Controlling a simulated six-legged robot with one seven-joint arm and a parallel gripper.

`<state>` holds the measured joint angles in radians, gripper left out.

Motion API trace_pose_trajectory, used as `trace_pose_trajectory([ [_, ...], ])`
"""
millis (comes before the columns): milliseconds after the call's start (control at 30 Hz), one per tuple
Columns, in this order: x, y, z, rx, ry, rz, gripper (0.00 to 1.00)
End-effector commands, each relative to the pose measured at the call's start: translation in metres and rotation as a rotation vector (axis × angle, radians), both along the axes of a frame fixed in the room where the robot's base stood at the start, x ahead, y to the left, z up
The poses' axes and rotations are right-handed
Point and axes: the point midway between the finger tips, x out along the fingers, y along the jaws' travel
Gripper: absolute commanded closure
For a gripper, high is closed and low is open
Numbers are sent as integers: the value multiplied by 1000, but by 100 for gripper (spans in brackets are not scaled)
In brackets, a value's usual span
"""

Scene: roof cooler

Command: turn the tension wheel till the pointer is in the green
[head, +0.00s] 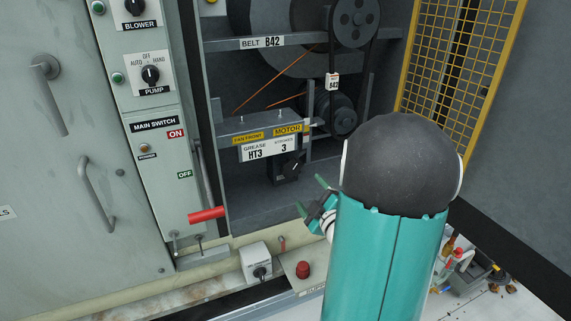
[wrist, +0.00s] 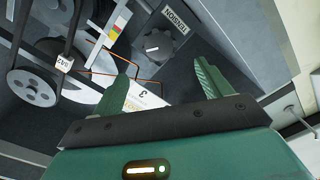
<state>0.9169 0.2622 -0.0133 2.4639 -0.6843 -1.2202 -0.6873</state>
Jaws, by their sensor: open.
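The tension wheel is a small dark round knob with a pale mark on its face (wrist: 158,45), on a dark box marked TENSION. It also shows in the head view (head: 292,167), low inside the open cabinet. A small strip with coloured bands (wrist: 118,26) lies to the left of the wheel in the wrist view. I cannot make out its pointer or where it stands. My gripper (wrist: 162,74) is open and empty, its two green fingers apart, with the wheel ahead between and beyond the fingertips. In the head view my gripper (head: 312,195) is just right of and below the wheel, apart from it.
Belt pulleys (head: 354,20) and a grease label plate (head: 268,148) sit above the wheel. A red-handled lever (head: 206,214) stands left of the opening. A yellow mesh guard door (head: 460,60) hangs open at right. A grey switch box (head: 256,262) sits below.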

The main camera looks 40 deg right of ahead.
Motion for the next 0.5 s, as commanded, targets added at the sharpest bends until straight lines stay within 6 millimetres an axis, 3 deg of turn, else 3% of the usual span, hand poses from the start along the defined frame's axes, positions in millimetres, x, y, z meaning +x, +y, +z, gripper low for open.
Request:
trace_pose_trajectory([
  [233, 5, -5, -1, -14, -20, 10, 23],
  [500, 51, -20, -1, -13, -20, 10, 23],
])
